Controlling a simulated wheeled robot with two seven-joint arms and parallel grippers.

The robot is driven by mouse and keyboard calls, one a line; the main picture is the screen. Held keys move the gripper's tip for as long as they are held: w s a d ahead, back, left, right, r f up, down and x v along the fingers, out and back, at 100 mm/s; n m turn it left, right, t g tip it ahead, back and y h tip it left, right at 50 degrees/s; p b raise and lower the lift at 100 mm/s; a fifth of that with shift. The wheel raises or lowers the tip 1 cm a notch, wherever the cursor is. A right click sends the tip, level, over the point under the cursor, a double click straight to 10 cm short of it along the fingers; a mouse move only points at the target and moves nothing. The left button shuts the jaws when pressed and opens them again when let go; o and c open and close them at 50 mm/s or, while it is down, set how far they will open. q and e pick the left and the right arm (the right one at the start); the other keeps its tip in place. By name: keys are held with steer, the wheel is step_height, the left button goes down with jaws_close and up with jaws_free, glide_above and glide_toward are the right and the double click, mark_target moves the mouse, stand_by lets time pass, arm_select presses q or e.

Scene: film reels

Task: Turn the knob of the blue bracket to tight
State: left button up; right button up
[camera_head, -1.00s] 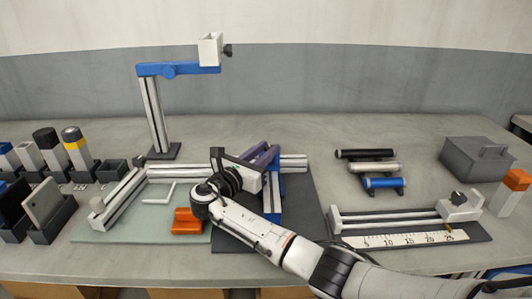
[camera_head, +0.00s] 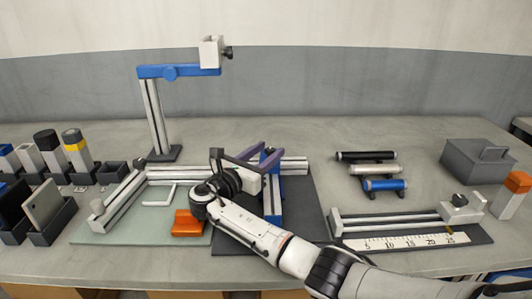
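The blue bracket (camera_head: 274,203) is on the dark mat at centre, on a white rail frame. The bracket's knob is not clearly visible; the gripper covers that area. My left gripper is not in view.
A tall stand with a blue arm (camera_head: 190,71) rises behind on the left. An orange block (camera_head: 187,223) lies beside my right wrist. Several cylinders lie at right, behind a ruler fixture (camera_head: 405,241). The rear table is mostly clear.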

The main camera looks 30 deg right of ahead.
steer(key=shift+a, duration=0.1)
steer(key=v, duration=1)
steer(key=shift+a, duration=0.1)
stand_by(0.4)
